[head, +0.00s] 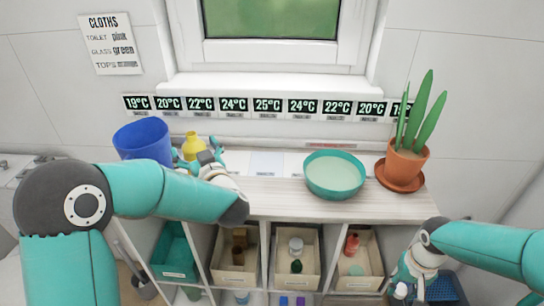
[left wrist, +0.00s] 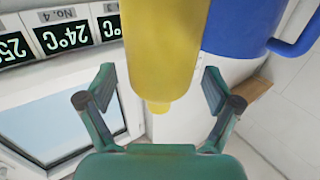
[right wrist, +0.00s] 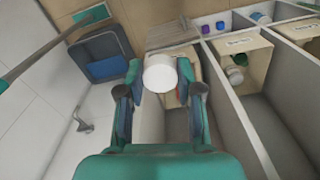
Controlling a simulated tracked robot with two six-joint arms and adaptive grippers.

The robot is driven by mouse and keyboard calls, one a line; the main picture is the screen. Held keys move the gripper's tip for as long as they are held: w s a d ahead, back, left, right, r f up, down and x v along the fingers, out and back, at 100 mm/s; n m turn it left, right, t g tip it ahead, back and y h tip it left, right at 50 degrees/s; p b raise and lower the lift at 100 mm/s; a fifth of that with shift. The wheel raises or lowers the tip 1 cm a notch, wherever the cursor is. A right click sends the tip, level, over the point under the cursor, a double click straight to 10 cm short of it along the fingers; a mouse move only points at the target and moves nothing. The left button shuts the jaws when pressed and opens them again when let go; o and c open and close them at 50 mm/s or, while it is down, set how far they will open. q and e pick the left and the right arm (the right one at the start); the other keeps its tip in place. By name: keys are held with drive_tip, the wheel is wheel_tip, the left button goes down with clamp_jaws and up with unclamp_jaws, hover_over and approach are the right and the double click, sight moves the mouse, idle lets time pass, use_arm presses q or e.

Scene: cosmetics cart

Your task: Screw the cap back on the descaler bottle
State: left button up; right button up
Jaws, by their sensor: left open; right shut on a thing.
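The yellow descaler bottle (head: 193,145) stands on the worktop beside the blue bucket, with no cap on its neck. In the left wrist view the bottle (left wrist: 165,50) lies between the spread fingers of my left gripper (left wrist: 158,88); a gap shows on both sides. In the head view my left gripper (head: 200,153) partly hides the bottle's lower part. My right gripper (right wrist: 160,85) is shut on a white round cap (right wrist: 160,73). In the head view my right gripper (head: 410,288) is low at the right, in front of the shelf, far from the bottle.
A blue bucket (head: 143,141) stands left of the bottle. A teal bowl (head: 335,175) and a potted plant (head: 406,155) stand on the worktop further right. Shelf bins (head: 233,280) with small items are below. The worktop (head: 270,200) between bottle and bowl is mostly clear.

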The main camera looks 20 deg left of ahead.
use_arm(q)
drive_tip(key=shift+w+a, duration=0.35)
drive_tip(key=shift+a, duration=0.05)
clamp_jaws()
idle(0.4)
